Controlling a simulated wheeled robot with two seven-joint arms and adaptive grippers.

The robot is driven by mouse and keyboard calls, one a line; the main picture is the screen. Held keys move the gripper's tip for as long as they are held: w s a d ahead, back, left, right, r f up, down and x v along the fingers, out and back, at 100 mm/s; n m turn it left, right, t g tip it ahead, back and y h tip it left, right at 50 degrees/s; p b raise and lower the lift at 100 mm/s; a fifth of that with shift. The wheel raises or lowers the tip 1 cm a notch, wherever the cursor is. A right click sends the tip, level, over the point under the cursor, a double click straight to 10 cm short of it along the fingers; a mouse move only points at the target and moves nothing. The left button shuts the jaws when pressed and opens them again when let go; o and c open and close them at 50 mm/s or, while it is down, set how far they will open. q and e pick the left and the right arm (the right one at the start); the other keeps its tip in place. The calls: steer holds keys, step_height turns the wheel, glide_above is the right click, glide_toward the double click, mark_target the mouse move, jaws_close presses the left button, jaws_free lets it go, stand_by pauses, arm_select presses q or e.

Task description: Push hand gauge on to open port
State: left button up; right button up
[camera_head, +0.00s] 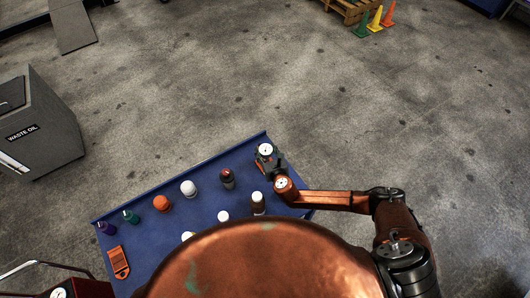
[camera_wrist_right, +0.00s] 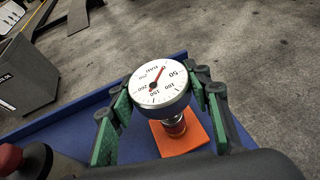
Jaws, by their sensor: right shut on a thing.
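The hand gauge (camera_wrist_right: 160,82) has a round white dial with a red needle, facing up in the right wrist view; it also shows in the head view (camera_head: 265,149) near the far right corner of the blue table. My right gripper (camera_head: 269,160) is shut on it, with green-padded fingers on both sides of the gauge in the right wrist view. A short metal and red fitting (camera_wrist_right: 175,127) shows beneath the dial, over an orange square (camera_wrist_right: 196,136). I cannot tell whether the fitting touches the square. I cannot make out an open port. My left gripper is not in view.
The blue table (camera_head: 143,186) holds several caps and bottles, including an orange one (camera_head: 161,204), a white one (camera_head: 188,188) and a dark one (camera_head: 227,178). An orange tag (camera_head: 118,262) lies at the left. A grey waste oil bin (camera_head: 45,130) stands beyond.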

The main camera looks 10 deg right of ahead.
steer(key=shift+r, duration=0.1)
steer(key=shift+r, duration=0.45)
step_height(320, 180, up, 2)
steer(key=shift+a+r, duration=0.1)
steer(key=shift+r, duration=0.1)
steer(key=s+a+r+b, duration=0.1)
steer(key=s+a+r, duration=0.6)
steer(key=s+r, duration=0.2)
steer(key=shift+s+a+r+b, duration=0.3)
steer(key=shift+s+a+b, duration=0.1)
steer(key=shift+s, duration=0.85)
